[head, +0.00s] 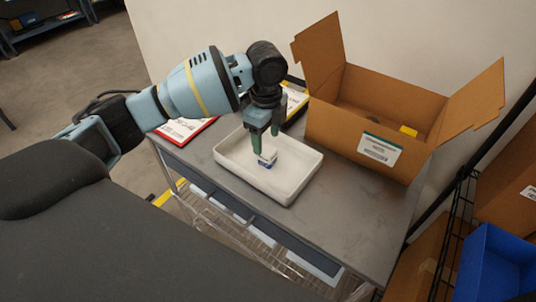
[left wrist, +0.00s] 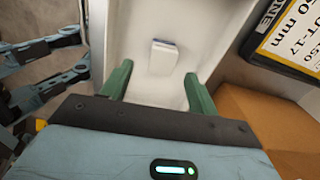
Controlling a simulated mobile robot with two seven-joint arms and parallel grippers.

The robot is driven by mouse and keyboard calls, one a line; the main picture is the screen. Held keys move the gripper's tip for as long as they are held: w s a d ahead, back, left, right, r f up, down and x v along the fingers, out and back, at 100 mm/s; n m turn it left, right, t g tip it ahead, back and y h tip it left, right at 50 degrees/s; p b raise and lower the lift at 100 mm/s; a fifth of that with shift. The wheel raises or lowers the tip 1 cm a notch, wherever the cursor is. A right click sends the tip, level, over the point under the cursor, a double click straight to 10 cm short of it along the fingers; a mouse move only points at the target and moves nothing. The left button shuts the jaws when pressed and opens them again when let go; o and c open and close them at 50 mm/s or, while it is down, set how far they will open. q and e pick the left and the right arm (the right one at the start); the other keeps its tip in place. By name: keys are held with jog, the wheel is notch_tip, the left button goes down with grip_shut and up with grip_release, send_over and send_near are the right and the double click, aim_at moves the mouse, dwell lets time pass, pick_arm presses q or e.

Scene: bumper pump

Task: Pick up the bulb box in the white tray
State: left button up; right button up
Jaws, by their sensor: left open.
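The bulb box (head: 267,159) is a small white and blue box. It lies in the white tray (head: 292,190) on the grey table. My left gripper (head: 263,146) points down over the tray, with its fingers just above and beside the box in the head view and partly covering it. In the left wrist view, the bulb box (left wrist: 163,57) sits ahead of the two green fingers (left wrist: 157,88), roughly centred between them. The fingers are apart and empty. The tray (left wrist: 133,25) also shows there around the box. My right gripper is not in view.
A large open cardboard box (head: 335,128) stands right behind the tray. A red-edged sign (head: 185,130) and a yellow-edged sign (head: 294,102) lie near the table's back. A blue bin (head: 495,265) is at the lower right. The table's front right (head: 350,225) is clear.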

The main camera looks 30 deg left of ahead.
aim_at(266, 149)
pick_arm(q)
jog(key=shift+w+f, duration=0.15)
jog(key=shift+f, duration=0.35)
jog(key=shift+a+f, duration=0.15)
jog(key=shift+f, duration=2.4)
jog(key=c, duration=1.1)
jog(key=shift+o, duration=0.2)
jog(key=shift+r, duration=0.1)
notch_tip(266, 149, up, 10)
jog(key=shift+f, duration=0.1)
